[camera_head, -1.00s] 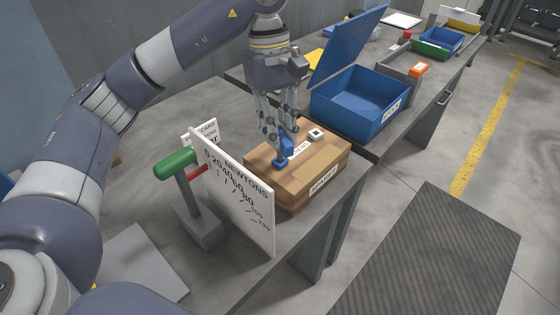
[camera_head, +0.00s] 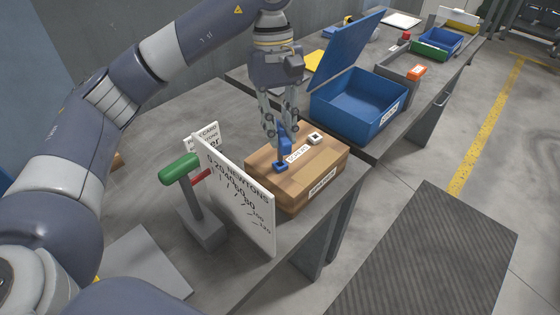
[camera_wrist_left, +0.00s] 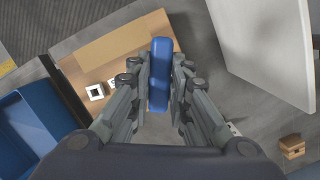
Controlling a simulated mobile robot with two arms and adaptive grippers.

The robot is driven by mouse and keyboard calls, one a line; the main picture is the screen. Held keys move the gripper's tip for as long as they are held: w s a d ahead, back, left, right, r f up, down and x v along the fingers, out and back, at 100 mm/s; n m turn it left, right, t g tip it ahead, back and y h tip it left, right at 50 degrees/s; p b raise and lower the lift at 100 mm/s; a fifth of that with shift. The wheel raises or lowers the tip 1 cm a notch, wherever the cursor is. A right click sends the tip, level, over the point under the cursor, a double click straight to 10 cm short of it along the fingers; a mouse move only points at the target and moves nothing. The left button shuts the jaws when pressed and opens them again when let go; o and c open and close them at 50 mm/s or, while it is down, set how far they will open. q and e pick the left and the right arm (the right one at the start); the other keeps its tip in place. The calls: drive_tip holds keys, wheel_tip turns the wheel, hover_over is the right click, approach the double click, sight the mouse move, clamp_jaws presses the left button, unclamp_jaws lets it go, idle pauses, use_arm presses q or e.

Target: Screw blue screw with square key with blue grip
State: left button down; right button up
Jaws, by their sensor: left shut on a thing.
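My left gripper (camera_head: 281,134) is shut on the blue grip of the key (camera_head: 285,147), above the wooden box (camera_head: 314,178). The blue grip also shows between the fingers in the left wrist view (camera_wrist_left: 160,62). The blue screw (camera_head: 280,166), with a dark square centre, is on the box top just in front of the key's lower end. I cannot tell whether the key touches it. In the left wrist view the blue screw is not visible. A white screw (camera_head: 315,138) with a dark square centre sits farther back on the box. My right gripper is not in view.
A gauge board marked in newtons (camera_head: 238,196) and a post with a green handle (camera_head: 180,168) stand close left of the box. An open blue bin (camera_head: 345,118) with a raised lid is behind it.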

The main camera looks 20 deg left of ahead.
use_arm(q)
drive_tip(key=shift+r, duration=0.55)
drive_tip(key=p+v, duration=0.3)
drive_tip(key=shift+s+d, duration=0.2)
drive_tip(key=shift+s, duration=0.05)
drive_tip(key=shift+r+p, duration=0.65)
drive_tip(key=shift+r, duration=0.1)
drive_tip(key=shift+r+p, duration=0.3)
drive_tip(key=shift+r, duration=0.05)
drive_tip(key=shift+f, duration=0.1)
